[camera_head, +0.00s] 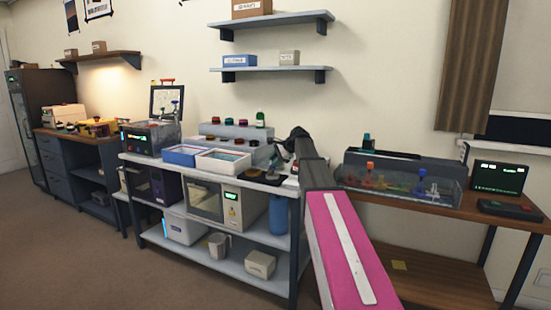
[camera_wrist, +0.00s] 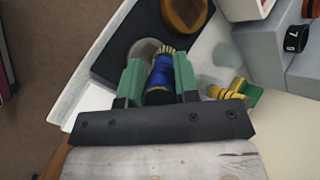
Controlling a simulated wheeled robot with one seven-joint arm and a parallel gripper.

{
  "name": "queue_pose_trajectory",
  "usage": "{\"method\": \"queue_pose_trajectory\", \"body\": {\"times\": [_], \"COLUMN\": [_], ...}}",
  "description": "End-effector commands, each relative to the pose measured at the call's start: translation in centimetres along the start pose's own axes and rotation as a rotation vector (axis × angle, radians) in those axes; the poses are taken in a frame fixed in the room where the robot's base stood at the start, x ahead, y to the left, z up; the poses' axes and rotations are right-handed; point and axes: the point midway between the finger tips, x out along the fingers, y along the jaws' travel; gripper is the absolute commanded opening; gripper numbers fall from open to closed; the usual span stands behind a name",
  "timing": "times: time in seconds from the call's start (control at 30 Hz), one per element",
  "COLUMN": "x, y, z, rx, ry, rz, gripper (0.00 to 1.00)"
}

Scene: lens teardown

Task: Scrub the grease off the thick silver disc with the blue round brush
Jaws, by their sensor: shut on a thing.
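In the wrist view, my gripper (camera_wrist: 158,64) is shut on the blue round brush (camera_wrist: 160,76), with one green finger on each side of its handle. The brush's pale bristles (camera_wrist: 166,50) point away from the gripper, toward a dark mat. The thick silver disc (camera_wrist: 143,47) lies on that mat, partly hidden by a finger and the brush. The bristles overlap the disc's edge in this view; I cannot tell whether they touch it. In the head view, my gripper (camera_head: 276,160) is small above the white bench, and brush and disc are too small to make out.
The dark mat (camera_wrist: 112,50) also carries an amber disc (camera_wrist: 185,12). A yellow and green item (camera_wrist: 236,93) lies right of my gripper. A white-walled tray (camera_head: 222,161) and a blue tray (camera_head: 183,155) stand left of my arm. Another bench (camera_head: 430,203) is at right.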

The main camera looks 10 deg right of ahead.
Motion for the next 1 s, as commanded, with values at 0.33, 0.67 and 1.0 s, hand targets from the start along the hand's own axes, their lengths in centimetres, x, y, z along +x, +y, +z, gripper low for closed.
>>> {"method": "queue_pose_trajectory", "body": {"times": [0.33, 0.67, 1.0], "x": [-0.5, -0.5, 0.0], "y": [2.1, 1.4, -0.3], "z": [2.0, 1.5, -0.4], "rx": [0.003, 0.004, 0.001], "ry": [0.001, 0.002, 0.001], "rz": [-0.001, -0.001, 0.000], "gripper": [0.05, 0.05, 0.05]}}
